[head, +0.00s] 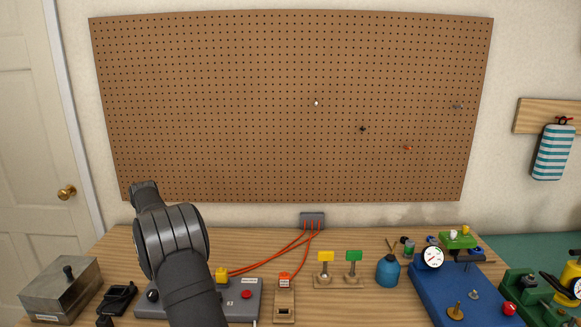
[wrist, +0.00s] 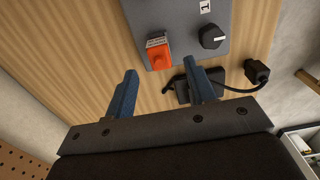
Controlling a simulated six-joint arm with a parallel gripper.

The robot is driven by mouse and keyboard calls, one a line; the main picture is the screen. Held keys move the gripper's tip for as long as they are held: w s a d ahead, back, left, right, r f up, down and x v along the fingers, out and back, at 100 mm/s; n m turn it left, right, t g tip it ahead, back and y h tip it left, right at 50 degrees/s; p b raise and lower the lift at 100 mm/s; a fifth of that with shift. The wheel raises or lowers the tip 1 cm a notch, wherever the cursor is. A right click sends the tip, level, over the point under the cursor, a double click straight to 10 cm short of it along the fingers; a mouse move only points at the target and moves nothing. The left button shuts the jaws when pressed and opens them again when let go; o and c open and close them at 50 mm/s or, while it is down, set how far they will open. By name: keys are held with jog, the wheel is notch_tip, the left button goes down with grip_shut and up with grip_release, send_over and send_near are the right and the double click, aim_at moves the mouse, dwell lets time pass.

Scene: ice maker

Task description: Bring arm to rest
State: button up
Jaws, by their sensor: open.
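My arm (head: 170,240) rises from the bottom edge of the head view, left of centre, in front of the grey control box (head: 236,312). My gripper's fingers cannot be made out in the head view. In the wrist view my gripper (wrist: 160,67) shows two blue fingers spread apart with nothing between them. Past the fingers lies a grey panel (wrist: 187,30) with an orange-red part (wrist: 158,56) and a black knob (wrist: 212,37). I cannot tell any contact between the fingers and these things.
A metal box (head: 62,290) and a black device (head: 118,298) stand left of my arm. Yellow and green tabs (head: 326,257), a blue bottle (head: 388,270) and a blue machine (head: 455,290) stand right. Red cables (head: 270,258) run to a wall-side box (head: 312,219). A pegboard (head: 290,100) hangs behind.

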notch_tip(320, 180, down, 5)
jog(key=shift+r, duration=0.2)
jog(key=shift+r, duration=0.1)
notch_tip(320, 180, up, 17)
notch_tip(320, 180, down, 18)
jog(key=shift+r, duration=0.25)
notch_tip(320, 180, up, 8)
jog(key=shift+r, duration=0.1)
jog(key=shift+w+d+r, duration=0.1)
jog(key=shift+w+d, duration=0.05)
jog(key=shift+d, duration=0.85)
jog(key=shift+w+d, duration=0.1)
jog(key=shift+d, duration=0.9)
